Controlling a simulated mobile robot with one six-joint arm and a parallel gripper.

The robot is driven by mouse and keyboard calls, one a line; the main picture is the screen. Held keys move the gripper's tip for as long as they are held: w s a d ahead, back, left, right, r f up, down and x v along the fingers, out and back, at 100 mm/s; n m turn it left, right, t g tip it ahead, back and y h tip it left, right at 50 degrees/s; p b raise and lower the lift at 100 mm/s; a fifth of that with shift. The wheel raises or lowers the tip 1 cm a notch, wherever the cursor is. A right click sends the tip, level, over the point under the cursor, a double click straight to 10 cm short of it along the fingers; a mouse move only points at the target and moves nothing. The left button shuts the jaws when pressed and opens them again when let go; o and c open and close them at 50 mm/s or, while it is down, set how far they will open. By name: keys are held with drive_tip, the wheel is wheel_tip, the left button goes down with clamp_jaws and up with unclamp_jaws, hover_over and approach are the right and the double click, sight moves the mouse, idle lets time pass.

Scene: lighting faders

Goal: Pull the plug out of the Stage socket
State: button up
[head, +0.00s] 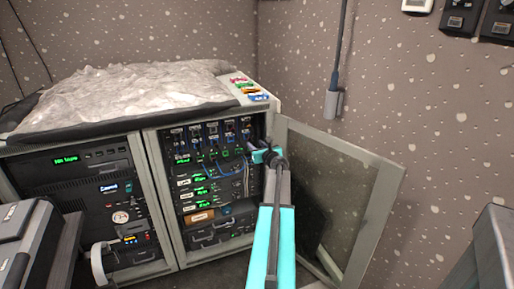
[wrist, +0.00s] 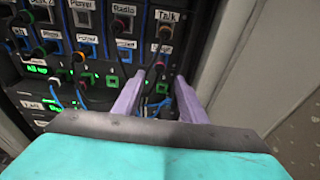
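The socket panel (wrist: 105,50) fills the upper part of the wrist view, with rows of labelled sockets, coloured plugs and cables. I can read labels such as Radio (wrist: 124,9) and Talk (wrist: 168,15) in the top row; I cannot make out a Stage label. My gripper (wrist: 160,77) has two purple fingers, set apart, reaching toward the right-hand column below Talk. A dark cable and a small green-lit square (wrist: 162,88) show between the fingers. No plug is visibly clamped. In the head view my gripper (head: 261,150) is at the right side of the rack's upper rows.
The rack's open glass door (head: 335,200) stands to the right of my arm. Another equipment rack (head: 85,170) adjoins on the left. A crumpled grey cover (head: 130,92) lies on top, beside several coloured items (head: 250,88). Blue cables (head: 225,168) hang across the panel.

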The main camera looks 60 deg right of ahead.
sight(250, 140)
drive_tip(key=shift+x, duration=3.8)
clamp_jaws()
drive_tip(key=shift+a, duration=0.1)
drive_tip(key=shift+s+a, duration=0.1)
drive_tip(key=shift+s, duration=0.1)
drive_tip(key=shift+f+v, duration=0.2)
drive_tip(key=shift+v, duration=0.8)
drive_tip(key=shift+f+v, duration=0.15)
drive_tip(key=shift+v, duration=0.9)
drive_tip(key=shift+s+a, duration=0.1)
drive_tip(key=shift+s, duration=0.05)
